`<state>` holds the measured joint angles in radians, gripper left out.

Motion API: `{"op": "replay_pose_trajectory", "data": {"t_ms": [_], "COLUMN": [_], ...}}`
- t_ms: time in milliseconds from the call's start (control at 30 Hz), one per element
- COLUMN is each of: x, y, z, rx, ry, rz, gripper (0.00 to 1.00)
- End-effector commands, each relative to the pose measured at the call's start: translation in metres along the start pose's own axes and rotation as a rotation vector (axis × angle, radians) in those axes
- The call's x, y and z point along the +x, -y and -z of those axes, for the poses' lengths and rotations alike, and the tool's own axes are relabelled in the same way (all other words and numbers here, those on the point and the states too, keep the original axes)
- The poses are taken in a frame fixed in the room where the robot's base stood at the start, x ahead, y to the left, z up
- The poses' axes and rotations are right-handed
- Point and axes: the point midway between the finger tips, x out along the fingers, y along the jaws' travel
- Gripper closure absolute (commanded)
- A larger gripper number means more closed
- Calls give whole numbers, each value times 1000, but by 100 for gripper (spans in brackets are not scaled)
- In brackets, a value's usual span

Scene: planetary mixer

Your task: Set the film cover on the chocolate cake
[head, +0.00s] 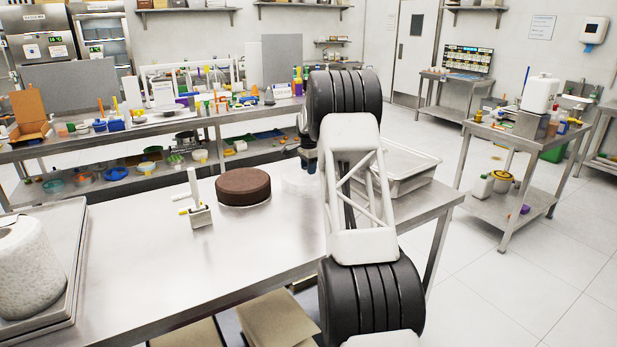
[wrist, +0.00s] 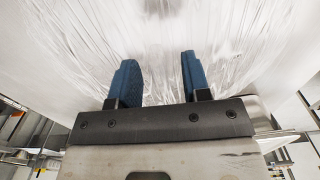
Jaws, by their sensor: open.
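The chocolate cake (head: 243,188) is a dark brown round block on the steel table, left of my arm in the head view. The film cover (head: 297,184) is a clear, faint shape on the table just right of the cake, partly hidden by my arm. In the wrist view the wrinkled, see-through film (wrist: 155,35) fills the upper part. My gripper (wrist: 156,62) is open, its two blue fingers apart in front of the film. Nothing is clearly held between them. In the head view my gripper (head: 309,163) shows small above the film; whether it touches the film cannot be told.
A small white holder (head: 199,215) with an upright handle stands left of the cake. A steel tray (head: 402,165) with a lid is at the table's right end. The table's front middle is clear.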

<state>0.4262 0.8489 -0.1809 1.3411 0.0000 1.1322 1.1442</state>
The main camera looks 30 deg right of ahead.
Motion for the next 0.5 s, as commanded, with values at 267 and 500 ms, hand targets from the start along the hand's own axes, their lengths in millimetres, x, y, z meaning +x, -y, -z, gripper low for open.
{"op": "replay_pose_trajectory", "data": {"t_ms": [267, 500], "x": [0, 0], "y": [0, 0], "z": [0, 0], "rx": [0, 0], "ry": [0, 0], "rz": [0, 0], "gripper": [56, 70]}}
